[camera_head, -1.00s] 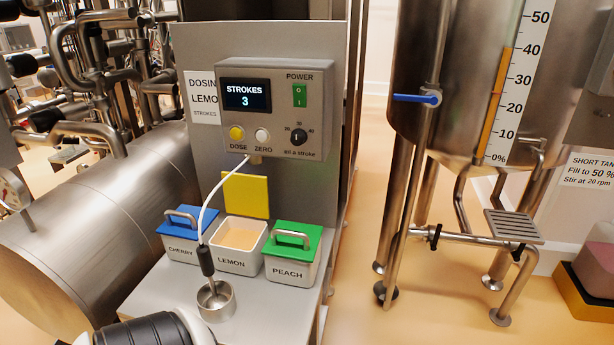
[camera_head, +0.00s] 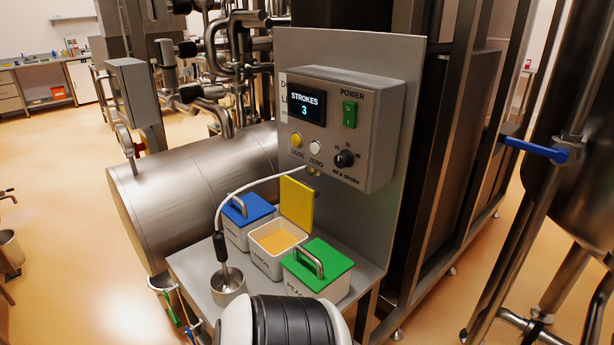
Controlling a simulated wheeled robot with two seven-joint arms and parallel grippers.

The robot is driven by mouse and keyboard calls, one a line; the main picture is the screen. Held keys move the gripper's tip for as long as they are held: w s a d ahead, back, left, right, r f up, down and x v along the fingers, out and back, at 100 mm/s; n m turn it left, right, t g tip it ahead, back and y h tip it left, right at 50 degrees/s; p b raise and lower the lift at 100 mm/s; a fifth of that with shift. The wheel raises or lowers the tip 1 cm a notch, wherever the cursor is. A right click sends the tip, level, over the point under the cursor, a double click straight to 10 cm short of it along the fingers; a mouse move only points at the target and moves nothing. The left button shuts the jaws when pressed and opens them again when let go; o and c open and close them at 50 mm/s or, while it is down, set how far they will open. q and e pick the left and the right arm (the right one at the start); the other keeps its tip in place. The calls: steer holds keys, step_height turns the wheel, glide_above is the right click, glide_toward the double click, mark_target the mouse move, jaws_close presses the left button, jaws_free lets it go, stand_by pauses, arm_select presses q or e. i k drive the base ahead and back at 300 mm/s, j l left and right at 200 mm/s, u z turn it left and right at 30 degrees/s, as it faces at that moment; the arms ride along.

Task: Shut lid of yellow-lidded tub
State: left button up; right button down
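The LEMON tub (camera_head: 259,261) stands on the grey bench in the middle of a row, with pale orange powder (camera_head: 277,240) inside. Its yellow lid (camera_head: 297,201) stands open, upright at the tub's back edge. The blue-lidded tub (camera_head: 247,211) to its left and the green-lidded PEACH tub (camera_head: 318,266) to its right are shut. Neither gripper shows. A black and white rounded part at the bottom edge, seemingly one of my arm links, is in front of the bench.
A dosing panel (camera_head: 389,128) with a display reading STROKES 3 rises behind the tubs. A white hose leads to a black-handled wand standing in a metal cup (camera_head: 228,285) at the front left. A steel tank with a blue-handled valve (camera_head: 536,150) is at right.

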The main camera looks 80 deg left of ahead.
mark_target(297, 198)
steer(key=i+u, duration=0.25)
steer(key=u, duration=0.2)
steer(key=i+l+u, duration=0.1)
steer(key=u, duration=0.35)
steer(key=i+l+u, duration=0.2)
steer(key=u, duration=0.25)
steer(key=i, duration=0.1)
